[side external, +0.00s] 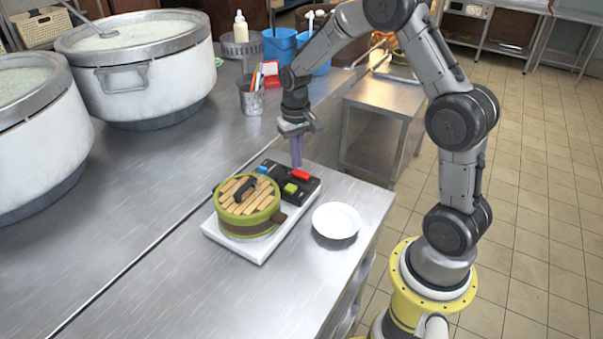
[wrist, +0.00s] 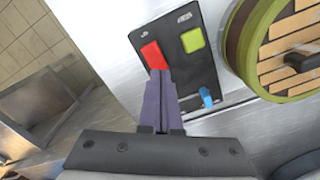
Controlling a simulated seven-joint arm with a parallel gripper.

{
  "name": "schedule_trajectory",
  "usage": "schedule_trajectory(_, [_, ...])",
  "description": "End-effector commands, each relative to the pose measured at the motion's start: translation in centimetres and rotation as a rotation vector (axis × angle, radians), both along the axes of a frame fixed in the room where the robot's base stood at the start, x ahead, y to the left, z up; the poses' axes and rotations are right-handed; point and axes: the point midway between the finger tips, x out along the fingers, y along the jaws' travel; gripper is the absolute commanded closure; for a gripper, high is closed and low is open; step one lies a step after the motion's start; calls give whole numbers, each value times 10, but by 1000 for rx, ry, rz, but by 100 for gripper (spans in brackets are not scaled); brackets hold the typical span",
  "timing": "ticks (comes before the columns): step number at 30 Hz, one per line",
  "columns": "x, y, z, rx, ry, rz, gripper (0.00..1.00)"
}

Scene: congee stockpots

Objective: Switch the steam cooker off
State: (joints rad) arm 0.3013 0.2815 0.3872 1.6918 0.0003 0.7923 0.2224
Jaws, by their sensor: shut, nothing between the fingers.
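The steam cooker (side external: 245,226) is a round green pot with a slatted wooden lid and dark handle, on a pale base plate. It shows partly in the wrist view (wrist: 237,47). Its black control panel (wrist: 180,78) carries a red switch (wrist: 151,55), a green button (wrist: 193,40) and a blue lever (wrist: 207,97). In the side view the red switch (side external: 301,174) is at the panel's far right. My gripper (wrist: 161,72) is shut and empty, its purple fingers pointing down. The fingertips overlap the red switch's near end; I cannot tell whether they touch it.
A white plate (side external: 336,221) lies to the cooker's right. Large stockpots (side external: 140,65) stand at the left. A metal cup of utensils (side external: 252,98) and blue buckets (side external: 280,46) stand behind. The steel counter (side external: 130,215) in front is clear.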

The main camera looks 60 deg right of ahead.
Motion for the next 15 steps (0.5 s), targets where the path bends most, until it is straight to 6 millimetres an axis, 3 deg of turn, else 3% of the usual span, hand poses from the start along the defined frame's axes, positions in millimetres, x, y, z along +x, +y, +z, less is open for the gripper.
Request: schedule_trajectory(15, [3, -1, 41, -4, -11, 0, 100])
